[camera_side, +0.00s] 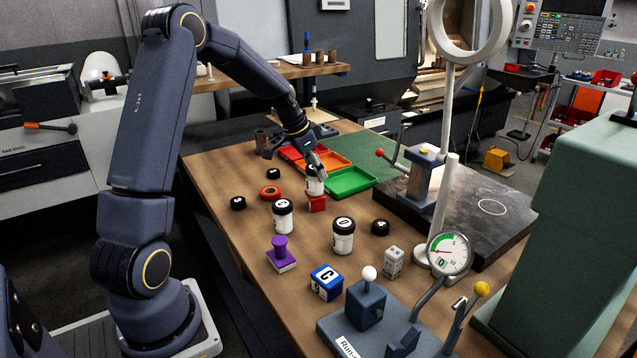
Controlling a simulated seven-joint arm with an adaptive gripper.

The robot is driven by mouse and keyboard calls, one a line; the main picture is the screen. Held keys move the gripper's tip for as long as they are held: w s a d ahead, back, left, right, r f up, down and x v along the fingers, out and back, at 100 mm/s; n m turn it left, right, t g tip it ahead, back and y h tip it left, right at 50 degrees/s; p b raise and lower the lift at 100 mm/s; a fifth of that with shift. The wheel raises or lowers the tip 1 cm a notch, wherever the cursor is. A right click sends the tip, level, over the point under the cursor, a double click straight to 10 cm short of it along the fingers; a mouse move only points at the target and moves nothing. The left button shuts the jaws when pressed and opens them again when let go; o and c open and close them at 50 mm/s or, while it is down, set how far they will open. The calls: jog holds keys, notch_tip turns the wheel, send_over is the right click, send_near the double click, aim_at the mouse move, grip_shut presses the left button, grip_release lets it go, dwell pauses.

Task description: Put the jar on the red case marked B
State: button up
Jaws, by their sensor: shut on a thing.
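A white jar with a dark lid (315,186) is between the fingers of my gripper (316,172), which is shut on it. The fingers hide part of its lid and any letter on it. The jar is upright, directly over the small red case (316,204). Its bottom meets the case's top in the picture; I cannot tell whether it rests there or hangs just above. The case's letter is not readable. Two more white jars with black lids stand in front: one marked C (283,219) and one whose lid letter looks like D (343,238).
Red, orange and green trays (351,180) lie just behind. Black lids (380,227), a red ring (269,191), a purple stamp-like piece (281,255), a blue case marked C (326,283) and a white box (393,262) stand around. A dial gauge stand (450,253) is at right.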

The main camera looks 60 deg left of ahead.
jog(key=shift+f, duration=0.15)
jog(key=o, duration=1.2)
